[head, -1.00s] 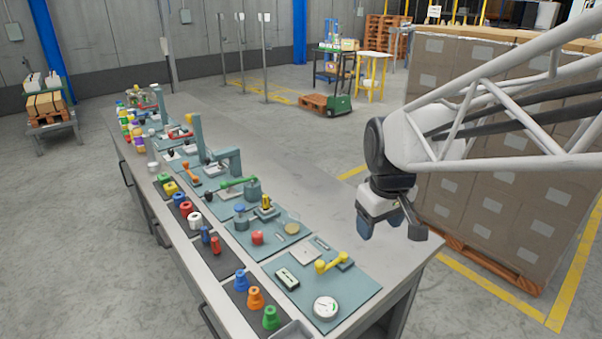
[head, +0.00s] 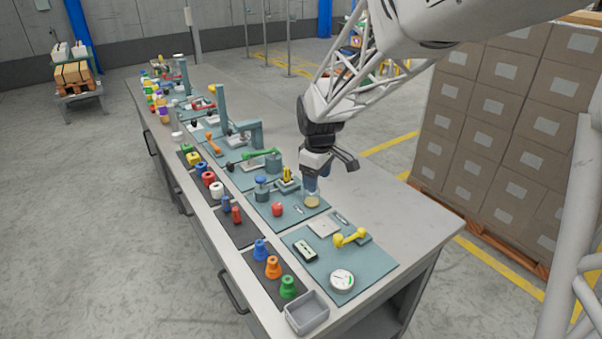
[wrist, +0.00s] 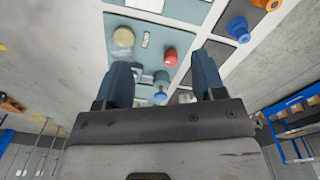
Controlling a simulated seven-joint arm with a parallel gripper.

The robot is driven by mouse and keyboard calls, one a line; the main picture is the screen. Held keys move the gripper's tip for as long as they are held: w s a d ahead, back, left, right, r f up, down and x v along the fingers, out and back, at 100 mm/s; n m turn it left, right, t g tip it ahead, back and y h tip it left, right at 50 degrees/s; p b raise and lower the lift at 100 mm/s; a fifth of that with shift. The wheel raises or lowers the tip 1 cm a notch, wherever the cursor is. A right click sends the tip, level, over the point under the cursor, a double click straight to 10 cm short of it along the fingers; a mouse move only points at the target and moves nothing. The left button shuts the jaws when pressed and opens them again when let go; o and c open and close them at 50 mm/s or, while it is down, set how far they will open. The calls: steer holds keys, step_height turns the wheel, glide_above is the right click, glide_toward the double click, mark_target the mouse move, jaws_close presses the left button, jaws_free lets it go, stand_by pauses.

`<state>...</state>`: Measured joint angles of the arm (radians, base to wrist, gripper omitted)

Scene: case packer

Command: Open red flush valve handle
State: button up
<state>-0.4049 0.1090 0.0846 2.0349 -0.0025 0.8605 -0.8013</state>
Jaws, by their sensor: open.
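A red lever handle (head: 204,107), which looks like the flush valve handle, lies on a fixture toward the far end of the long bench. It is small in the head view, so its exact position is hard to tell. My gripper (head: 326,172) is open and empty above the near half of the bench, by the pale yellow disc (head: 312,201), well short of the red handle. In the wrist view its two blue fingers (wrist: 163,80) stand apart with nothing between them held. I cannot make out the red handle in the wrist view.
A green handle (head: 262,154), an orange handle (head: 213,142) and a yellow handle (head: 350,238) sit along the bench. A red knob (head: 277,209) is near my gripper. Grey-blue posts (head: 222,105) rise by the red handle. The bench's right strip (head: 390,205) is clear. Stacked cartons (head: 500,120) stand right.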

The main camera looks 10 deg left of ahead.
mark_target(277, 205)
steer(key=w+a+f+n, duration=0.1)
steer(key=a+f, duration=0.2)
steer(key=a, duration=0.1)
steer(key=w+a+f+n, duration=0.1)
steer(key=w+a+f, duration=0.1)
steer(key=a+f, duration=0.1)
steer(key=w+a+f+n, duration=0.2)
steer(key=a+f, duration=0.1)
steer(key=a, duration=0.2)
steer(key=shift+w+a+g, duration=0.1)
steer(key=shift+a+g, duration=0.2)
steer(key=shift+a, duration=0.1)
steer(key=shift+f, duration=3.85)
steer(key=shift+c, duration=0.3)
steer(key=c, duration=0.9)
steer(key=shift+o, duration=0.2)
